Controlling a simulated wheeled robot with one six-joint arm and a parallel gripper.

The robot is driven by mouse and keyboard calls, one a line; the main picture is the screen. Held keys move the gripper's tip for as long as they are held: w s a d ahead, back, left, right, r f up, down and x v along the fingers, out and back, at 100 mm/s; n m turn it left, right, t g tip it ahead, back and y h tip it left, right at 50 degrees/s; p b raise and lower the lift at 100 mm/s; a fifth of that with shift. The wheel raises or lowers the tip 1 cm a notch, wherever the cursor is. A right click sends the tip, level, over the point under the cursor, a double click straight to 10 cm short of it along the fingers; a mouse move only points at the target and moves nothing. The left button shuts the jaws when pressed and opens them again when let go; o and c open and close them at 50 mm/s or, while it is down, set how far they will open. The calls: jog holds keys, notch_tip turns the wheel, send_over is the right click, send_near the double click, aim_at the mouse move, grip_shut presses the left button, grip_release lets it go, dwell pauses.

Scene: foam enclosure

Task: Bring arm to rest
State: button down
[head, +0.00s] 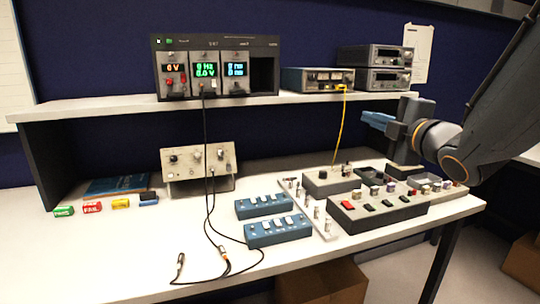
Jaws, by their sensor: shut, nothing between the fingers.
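My gripper (377,121) shows at the right in the head view, at the end of my arm. Its blue fingers point left and are shut with nothing between them. It is raised above the back right part of the white bench (130,250), in front of the blue back wall. It appears apart from the devices below it. My arm comes in from the upper right edge.
A rack instrument (215,70) and stacked units (375,67) stand on the shelf (120,107). Below are a beige box (199,162), blue switch boxes (278,231), a grey button panel (378,212) and a yellow cable (339,125).

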jog(key=s+d+f+m+g+h, duration=0.1)
jog(key=s+f+m+g+h, duration=0.2)
jog(key=f+m, duration=0.5)
jog(key=s+d+f+m+g+h, duration=0.15)
jog(key=f+m+g, duration=0.3)
jog(key=f, duration=0.65)
jog(key=s+a+f+m+g, duration=0.3)
jog(key=s+f+g, duration=0.2)
jog(key=s, duration=0.5)
jog(key=s+a+f+m+g, duration=0.4)
jog(key=s+f+g, duration=0.1)
jog(key=s, duration=0.5)
jog(key=shift+a+f+p, duration=0.3)
jog(key=shift+f, duration=0.3)
